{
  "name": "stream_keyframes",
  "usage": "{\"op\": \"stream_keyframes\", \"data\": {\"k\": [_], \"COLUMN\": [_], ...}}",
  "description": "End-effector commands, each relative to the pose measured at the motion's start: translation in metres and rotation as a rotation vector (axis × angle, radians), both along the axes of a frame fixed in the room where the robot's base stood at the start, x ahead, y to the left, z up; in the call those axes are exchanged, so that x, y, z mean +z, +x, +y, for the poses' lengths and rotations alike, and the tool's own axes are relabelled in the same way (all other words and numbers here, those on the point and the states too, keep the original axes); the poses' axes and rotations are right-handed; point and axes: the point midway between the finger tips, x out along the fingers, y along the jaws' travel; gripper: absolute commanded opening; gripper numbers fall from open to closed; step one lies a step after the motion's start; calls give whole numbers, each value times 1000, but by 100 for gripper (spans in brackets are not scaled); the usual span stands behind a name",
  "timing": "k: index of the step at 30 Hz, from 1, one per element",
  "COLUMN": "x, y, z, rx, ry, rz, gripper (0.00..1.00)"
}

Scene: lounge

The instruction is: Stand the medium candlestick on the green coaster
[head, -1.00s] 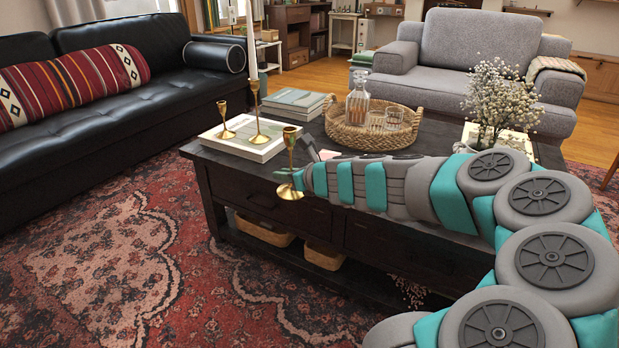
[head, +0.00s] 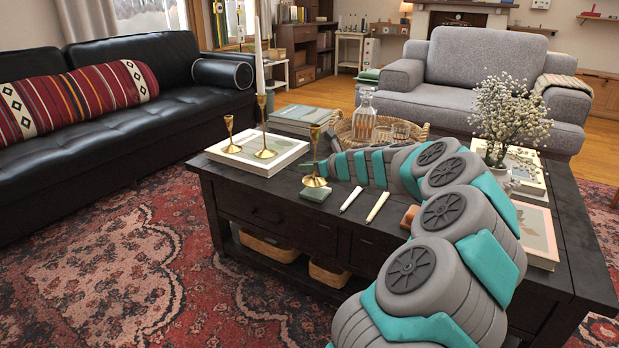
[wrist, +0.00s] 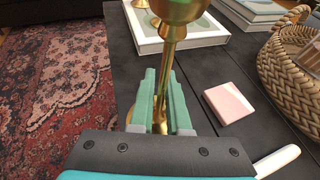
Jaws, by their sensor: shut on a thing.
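The medium brass candlestick (head: 316,151) is upright in my gripper (head: 322,170). In the wrist view my green fingers (wrist: 161,100) are shut on its stem (wrist: 167,62), with the cup close to the camera. Its round foot is over the green coaster (head: 314,195), which lies near the table's front edge. I cannot tell whether the foot touches the coaster or is slightly above it. The green coaster is not visible in the wrist view.
A short candlestick (head: 231,137) and a tall one with a white candle (head: 264,127) stand on a book (head: 284,160). White candles (head: 351,199) (head: 377,206) lie right of the coaster. A pink coaster (wrist: 229,102) and woven tray (wrist: 282,72) lie right of my gripper.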

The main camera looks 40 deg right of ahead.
Motion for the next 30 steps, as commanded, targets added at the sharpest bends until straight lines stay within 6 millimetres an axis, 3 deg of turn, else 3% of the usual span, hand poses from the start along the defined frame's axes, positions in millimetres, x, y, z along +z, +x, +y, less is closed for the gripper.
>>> {"op": "stream_keyframes", "data": {"k": [7, 16, 27, 28, 30], "x": [-1, -34, -36, -37, -37], "y": [7, 7, 7, 7, 6], "z": [-9, -8, -8, -8, -8], "rx": [-1, 0, 1, 1, 1], "ry": [-1, 0, -2, -3, -3], "rz": [-4, -3, -2, -2, -2], "gripper": [0, 0, 0, 18, 26]}}
